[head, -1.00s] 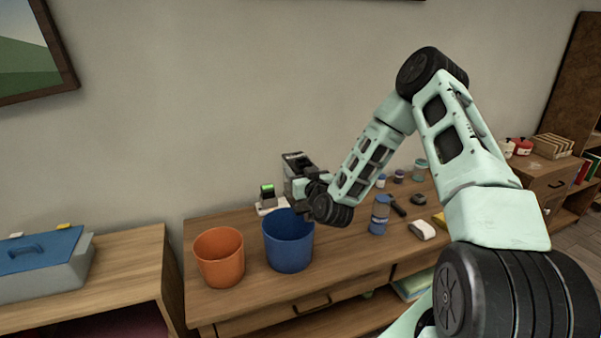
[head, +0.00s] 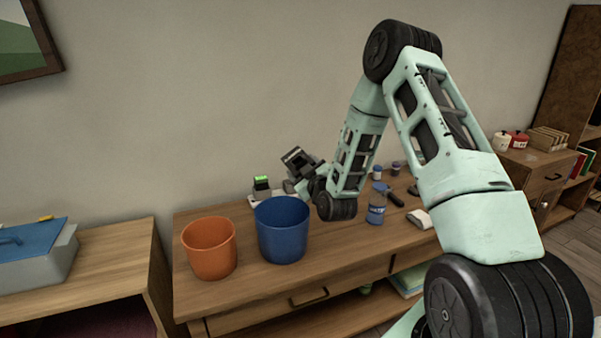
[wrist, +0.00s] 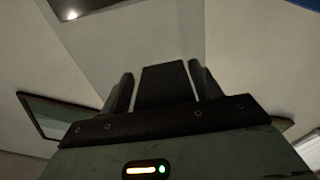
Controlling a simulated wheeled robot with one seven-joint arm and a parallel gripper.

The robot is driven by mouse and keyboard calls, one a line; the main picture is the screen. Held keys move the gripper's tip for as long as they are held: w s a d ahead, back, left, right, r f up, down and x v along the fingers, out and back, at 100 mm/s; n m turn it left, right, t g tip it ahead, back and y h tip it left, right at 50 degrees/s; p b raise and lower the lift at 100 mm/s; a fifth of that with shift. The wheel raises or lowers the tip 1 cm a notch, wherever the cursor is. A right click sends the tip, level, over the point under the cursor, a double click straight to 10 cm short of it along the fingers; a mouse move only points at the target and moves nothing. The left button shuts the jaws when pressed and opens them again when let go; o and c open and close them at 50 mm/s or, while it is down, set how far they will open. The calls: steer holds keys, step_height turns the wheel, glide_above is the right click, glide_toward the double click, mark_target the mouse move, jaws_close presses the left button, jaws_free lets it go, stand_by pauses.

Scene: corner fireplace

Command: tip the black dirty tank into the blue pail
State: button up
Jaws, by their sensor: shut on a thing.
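The black tank (head: 297,157) is small and boxy and is held in the air behind and just above the blue pail (head: 283,240), tilted. My gripper (head: 304,184) is shut on it, partly hidden by my wrist. In the wrist view my gripper's two fingers (wrist: 162,88) stand on either side of the tank's dark body (wrist: 165,84). The blue pail stands upright and open on the wooden table. Its inside floor is hidden, and no falling contents are visible.
An orange pail (head: 209,250) stands left of the blue one. A green-topped device (head: 262,184) stands behind the blue pail.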

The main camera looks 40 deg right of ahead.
steer(key=f+n+b, duration=0.2)
steer(key=d+f+n+b, duration=0.1)
steer(key=n+b, duration=0.1)
steer(key=b, duration=0.1)
steer(key=shift+s+f, duration=0.15)
steer(key=shift+f, duration=0.25)
steer(key=shift+r, duration=0.15)
steer(key=shift+f+n+b, duration=0.2)
steer(key=shift+n+b, duration=0.2)
steer(key=shift+b, duration=0.15)
steer(key=shift+d+f+n+b, duration=0.25)
steer(key=shift+f+n+b, duration=0.1)
steer(key=shift+n+b, duration=0.7)
stand_by(1.0)
steer(key=shift+s+d+f+n+b, duration=0.1)
steer(key=shift+f+n+b, duration=0.45)
steer(key=shift+n+b, duration=0.6)
steer(key=shift+s+d+f+n+b, duration=0.1)
steer(key=shift+f+n+b, duration=0.55)
steer(key=shift+b, duration=0.75)
stand_by(1.8)
